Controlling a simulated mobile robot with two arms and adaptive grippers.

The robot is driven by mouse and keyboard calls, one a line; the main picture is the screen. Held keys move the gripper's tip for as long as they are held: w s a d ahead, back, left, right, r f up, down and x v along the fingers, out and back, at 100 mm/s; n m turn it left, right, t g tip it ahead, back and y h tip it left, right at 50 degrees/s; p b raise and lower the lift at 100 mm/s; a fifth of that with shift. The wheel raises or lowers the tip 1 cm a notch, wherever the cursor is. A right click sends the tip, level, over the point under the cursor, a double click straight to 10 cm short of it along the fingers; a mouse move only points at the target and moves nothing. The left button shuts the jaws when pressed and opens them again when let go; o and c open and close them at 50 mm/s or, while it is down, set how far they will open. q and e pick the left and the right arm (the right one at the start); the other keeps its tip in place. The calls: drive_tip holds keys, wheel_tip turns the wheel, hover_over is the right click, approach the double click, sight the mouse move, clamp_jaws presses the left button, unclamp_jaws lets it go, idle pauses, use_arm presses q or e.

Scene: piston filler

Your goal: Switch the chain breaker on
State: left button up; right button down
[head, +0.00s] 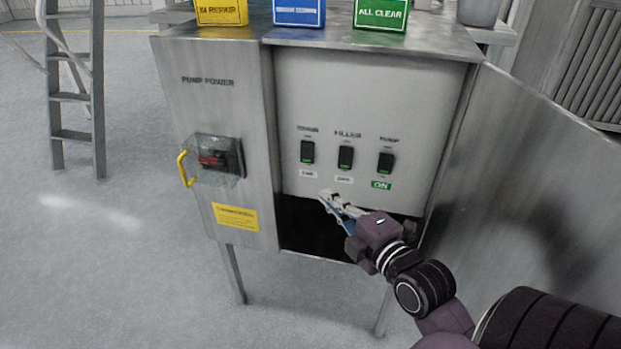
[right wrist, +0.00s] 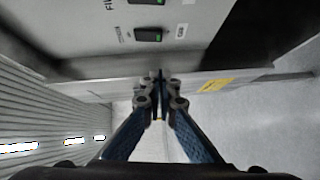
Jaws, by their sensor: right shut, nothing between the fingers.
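The chain breaker (head: 307,152) is the leftmost of three black rocker switches on the grey panel; its heading is blurred. A green mark shows at its lower end, and a small white tag sits below it. It also shows in the right wrist view (right wrist: 148,35). The filler breaker (head: 345,157) has a similar white tag. The pump breaker (head: 385,162) has a green ON tag. My right gripper (head: 326,197) is shut and empty, below and slightly right of the chain breaker, near the panel's lower edge. My left gripper is out of view.
The cabinet's door (head: 535,160) stands open on the right. A pump power switch under a clear cover with a yellow handle (head: 184,169) is on the left. A dark opening (head: 305,228) lies below the panel. Yellow, blue and green signs stand on top.

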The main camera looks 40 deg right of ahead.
drive_tip(key=shift+r, duration=0.2)
approach(302, 160)
drive_tip(key=w+a, duration=0.3)
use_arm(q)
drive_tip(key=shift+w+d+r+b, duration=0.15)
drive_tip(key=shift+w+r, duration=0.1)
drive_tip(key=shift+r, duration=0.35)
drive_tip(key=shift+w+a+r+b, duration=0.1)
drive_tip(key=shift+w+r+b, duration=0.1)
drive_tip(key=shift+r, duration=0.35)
use_arm(e)
drive_tip(key=shift+w+d+f, duration=0.15)
drive_tip(key=shift+w+d, duration=0.55)
drive_tip(key=shift+d, duration=0.15)
drive_tip(key=shift+w+d+f, duration=0.1)
drive_tip(key=shift+w+d, duration=0.55)
drive_tip(key=shift+d, duration=0.2)
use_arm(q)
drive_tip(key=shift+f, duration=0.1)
